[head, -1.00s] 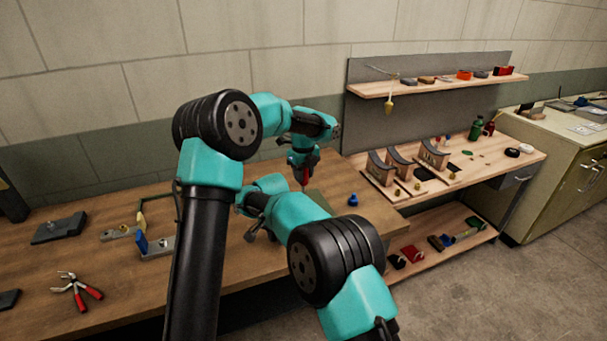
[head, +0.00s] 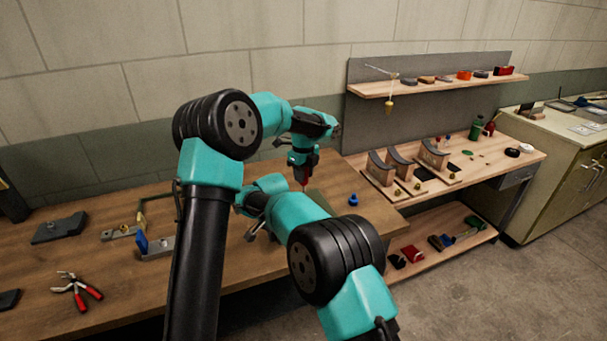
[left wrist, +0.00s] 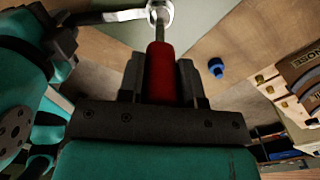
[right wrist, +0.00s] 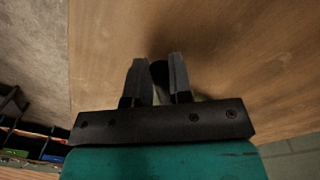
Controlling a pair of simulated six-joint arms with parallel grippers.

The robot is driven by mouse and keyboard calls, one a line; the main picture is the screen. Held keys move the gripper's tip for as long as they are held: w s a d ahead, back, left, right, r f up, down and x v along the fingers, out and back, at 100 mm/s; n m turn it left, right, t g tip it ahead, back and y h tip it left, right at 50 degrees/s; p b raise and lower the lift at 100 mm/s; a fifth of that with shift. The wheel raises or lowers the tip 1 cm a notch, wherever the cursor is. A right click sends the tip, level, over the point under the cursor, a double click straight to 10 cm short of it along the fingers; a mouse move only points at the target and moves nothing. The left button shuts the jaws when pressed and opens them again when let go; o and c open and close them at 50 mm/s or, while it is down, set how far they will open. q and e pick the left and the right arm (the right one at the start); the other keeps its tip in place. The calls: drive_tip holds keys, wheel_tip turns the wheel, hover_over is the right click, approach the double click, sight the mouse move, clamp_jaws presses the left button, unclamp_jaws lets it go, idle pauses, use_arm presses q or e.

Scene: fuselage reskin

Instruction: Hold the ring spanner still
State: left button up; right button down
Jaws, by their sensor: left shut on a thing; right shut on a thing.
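The ring spanner (left wrist: 118,16) shows at the top of the left wrist view as a bright metal bar ending in a ring. My right gripper (left wrist: 66,42) is shut on it at the left. In the right wrist view my right gripper (right wrist: 157,72) is closed around a dark piece, mostly hidden by the fingers. My left gripper (head: 305,165) is shut on a red-handled driver (left wrist: 160,72), which also shows in the head view (head: 305,184). The driver's shaft points down at the spanner's ring; whether it passes through I cannot tell.
A blue knob-like piece (head: 353,200) stands on the wooden bench right of the grippers. Red-handled pliers (head: 76,290) and a grey clamp block (head: 157,246) lie to the left. Curved wooden forms (head: 398,165) stand on the right-hand bench.

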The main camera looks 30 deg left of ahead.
use_arm(q)
drive_tip(key=shift+r, duration=0.15)
drive_tip(key=shift+r, duration=0.8)
drive_tip(key=n, duration=1)
drive_tip(key=shift+n, duration=0.3)
drive_tip(key=n, duration=1.3)
drive_tip(key=shift+n, duration=0.3)
